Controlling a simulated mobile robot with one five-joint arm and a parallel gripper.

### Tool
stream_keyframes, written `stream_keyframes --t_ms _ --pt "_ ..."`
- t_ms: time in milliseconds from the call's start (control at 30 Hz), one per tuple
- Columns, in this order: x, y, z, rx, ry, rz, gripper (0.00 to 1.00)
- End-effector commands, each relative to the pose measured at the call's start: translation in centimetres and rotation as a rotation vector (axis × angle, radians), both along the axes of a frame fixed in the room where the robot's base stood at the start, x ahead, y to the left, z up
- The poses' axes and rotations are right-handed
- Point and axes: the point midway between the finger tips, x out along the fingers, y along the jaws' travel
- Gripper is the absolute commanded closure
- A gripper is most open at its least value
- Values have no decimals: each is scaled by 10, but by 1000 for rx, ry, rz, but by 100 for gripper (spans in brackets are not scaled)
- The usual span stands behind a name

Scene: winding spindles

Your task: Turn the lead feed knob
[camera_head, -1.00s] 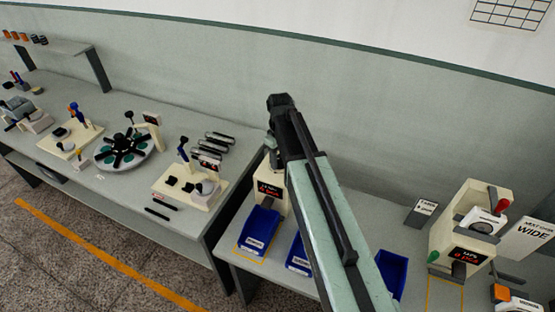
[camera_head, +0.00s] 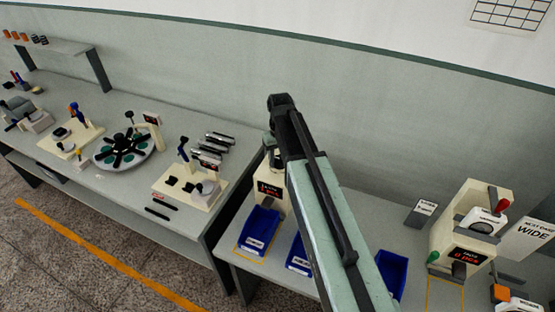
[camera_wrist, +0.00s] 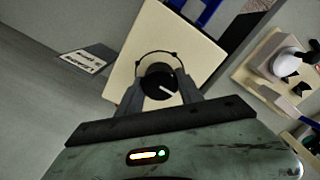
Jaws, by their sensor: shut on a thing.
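The knob (camera_wrist: 158,84) is a black round dial with a white pointer line. It sits on a cream machine face (camera_wrist: 150,35) with a thin dark arc and dots around it. In the wrist view my gripper (camera_wrist: 161,92) has its two dark fingers on either side of the knob and is shut on it. The pointer line slants toward the lower right. In the head view my arm reaches over the cream machine (camera_head: 268,192) with a dark red-lettered display, and hides the knob and most of the gripper.
Blue bins (camera_head: 259,228) stand in front of the machine. A small label card (camera_wrist: 83,60) lies left of it in the wrist view. Another cream machine (camera_head: 470,235) with a red-handled lever stands at the right. A bench (camera_head: 115,195) with several fixtures is at the left.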

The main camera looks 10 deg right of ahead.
Motion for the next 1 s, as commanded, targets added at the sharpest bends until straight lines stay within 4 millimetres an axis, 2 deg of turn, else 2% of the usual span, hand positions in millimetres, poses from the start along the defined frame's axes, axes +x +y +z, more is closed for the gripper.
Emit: stream_keyframes --t_ms 233,267,333,733,867,1000 --pt "2 0 0 0 -7 0 97" --pt "2 0 0 0 -7 0 54" --pt "2 0 0 0 -6 0 35" --pt "1 0 5 0 -2 1 35" --pt "1 0 22 0 -2 1 35" --pt "1 0 48 0 -2 1 35"
